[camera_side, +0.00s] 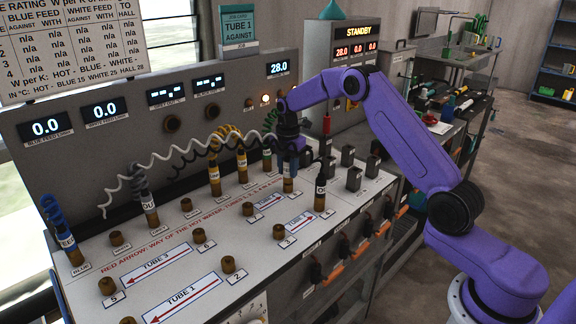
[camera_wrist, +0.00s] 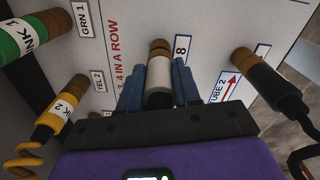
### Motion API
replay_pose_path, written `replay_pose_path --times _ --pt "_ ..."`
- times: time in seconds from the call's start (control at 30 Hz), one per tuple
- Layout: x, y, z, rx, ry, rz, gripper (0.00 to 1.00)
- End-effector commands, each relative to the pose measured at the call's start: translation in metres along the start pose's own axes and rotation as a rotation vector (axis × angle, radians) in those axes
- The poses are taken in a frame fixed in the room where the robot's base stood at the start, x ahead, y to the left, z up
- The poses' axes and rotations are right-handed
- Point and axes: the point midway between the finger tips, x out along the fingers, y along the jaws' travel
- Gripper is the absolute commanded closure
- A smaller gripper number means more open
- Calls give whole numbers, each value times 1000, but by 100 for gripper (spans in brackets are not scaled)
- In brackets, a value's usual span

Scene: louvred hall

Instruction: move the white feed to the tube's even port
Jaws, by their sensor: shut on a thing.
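My gripper (camera_wrist: 158,82) is shut on a plug with a white sleeve (camera_wrist: 159,76), which I take to be the white feed. The plug's brass end is at a port beside the label 8 (camera_wrist: 182,47); I cannot tell whether it is fully seated. In the side view my gripper (camera_side: 289,165) is over the right part of the sloping panel. A white coiled cord (camera_side: 190,150) stretches from the left towards it. The job card (camera_side: 239,27) reads TUBE 1 AGAINST. The TUBE 1 strip (camera_side: 183,300) is at the panel's front, with a bare brass port (camera_side: 228,264) by the label 2.
A black plug (camera_side: 320,188) stands close to the right of my gripper. Yellow plugs (camera_side: 215,178) and a green plug (camera_side: 267,155) stand behind-left. A grey-corded plug (camera_side: 149,206) and blue plug (camera_side: 70,243) are farther left. The front of the panel has only low ports.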

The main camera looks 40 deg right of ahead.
Motion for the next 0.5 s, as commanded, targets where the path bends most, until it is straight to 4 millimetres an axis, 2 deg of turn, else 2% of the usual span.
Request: replay_pose_path --times 0.37,0.4,0.47,0.5 --pt "3 0 0 0 0 -1 100" --pt "3 0 0 0 0 -1 61" --pt "3 0 0 0 0 -1 42" --pt "3 0 0 0 0 -1 38"
